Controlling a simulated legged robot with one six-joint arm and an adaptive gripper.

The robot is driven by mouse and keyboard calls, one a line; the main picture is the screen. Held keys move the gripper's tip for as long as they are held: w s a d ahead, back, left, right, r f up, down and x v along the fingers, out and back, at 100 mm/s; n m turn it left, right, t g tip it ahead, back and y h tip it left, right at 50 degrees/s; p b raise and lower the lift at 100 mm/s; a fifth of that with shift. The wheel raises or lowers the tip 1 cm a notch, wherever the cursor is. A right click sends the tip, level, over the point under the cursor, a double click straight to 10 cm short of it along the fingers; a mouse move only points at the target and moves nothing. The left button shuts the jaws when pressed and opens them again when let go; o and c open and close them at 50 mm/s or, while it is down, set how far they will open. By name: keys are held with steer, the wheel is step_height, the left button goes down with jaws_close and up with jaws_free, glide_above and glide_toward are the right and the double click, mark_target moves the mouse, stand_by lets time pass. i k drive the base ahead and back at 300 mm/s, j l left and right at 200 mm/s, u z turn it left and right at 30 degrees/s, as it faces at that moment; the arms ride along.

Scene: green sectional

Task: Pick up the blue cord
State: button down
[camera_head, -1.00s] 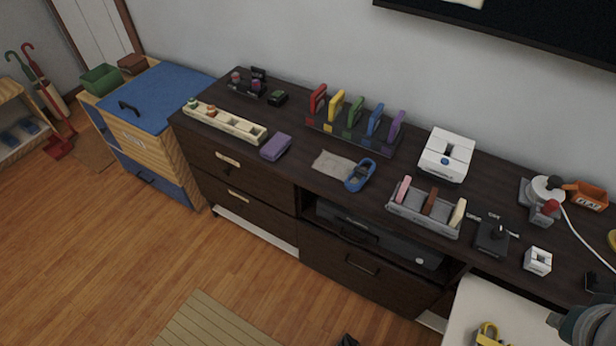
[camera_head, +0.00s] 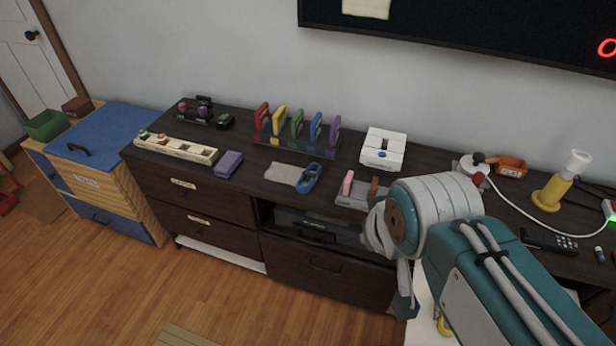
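A blue looped item (camera_head: 309,180) lies on the dark cabinet top, beside a beige cloth (camera_head: 287,175); it may be a coiled cord, but it is too small to be sure. A blue upright piece (camera_head: 316,128) also stands in the rack of coloured pieces behind it. My gripper (camera_head: 404,292) is at the end of my arm, low and to the right, in front of the cabinet and apart from both blue things. Its fingers are mostly hidden or unclear, so I cannot tell whether it is open.
A dark rack (camera_head: 290,148) holds red, yellow, green, blue and purple pieces. A purple block (camera_head: 229,164) and cream tray (camera_head: 180,150) are left. A white box (camera_head: 383,150) stands behind right. My arm partly covers a grey tray (camera_head: 350,196). The wooden floor in front is largely clear.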

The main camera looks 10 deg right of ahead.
mark_target(306, 176)
steer(key=k+z, duration=0.2)
steer(key=z, duration=2.25)
steer(key=k+j+u, duration=0.15)
steer(key=j, duration=0.55)
steer(key=j+u, duration=0.1)
steer(key=j, duration=0.6)
steer(key=k+j+u, duration=0.15)
steer(key=j, duration=0.6)
